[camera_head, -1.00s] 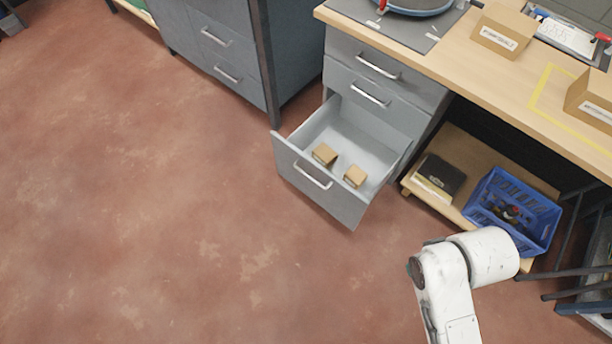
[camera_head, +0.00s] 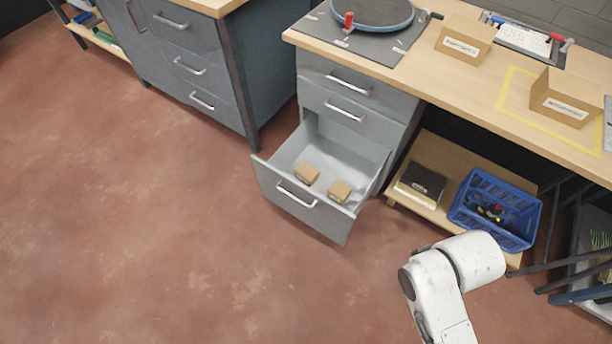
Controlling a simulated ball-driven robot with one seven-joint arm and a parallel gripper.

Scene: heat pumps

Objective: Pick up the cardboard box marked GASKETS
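Two small cardboard boxes lie in the open bottom drawer (camera_head: 300,207), a left one (camera_head: 307,174) and a right one (camera_head: 340,191). Any marking on them is too small to read. Two larger labelled cardboard boxes stand on the workbench, one near the back (camera_head: 465,40) and one inside a yellow outline at the right (camera_head: 566,98). Their labels are too blurred to read for certain, so I cannot tell which box is marked GASKETS. Part of my white arm shows at the lower right, in front of the bench. My gripper is out of view.
The workbench (camera_head: 460,85) also carries a round turntable (camera_head: 372,12) and a clipboard (camera_head: 522,38). A low shelf under it holds a blue crate (camera_head: 497,208) and a dark item (camera_head: 424,182). Dark metal bars (camera_head: 560,265) stand at right. The red floor (camera_head: 150,230) is clear.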

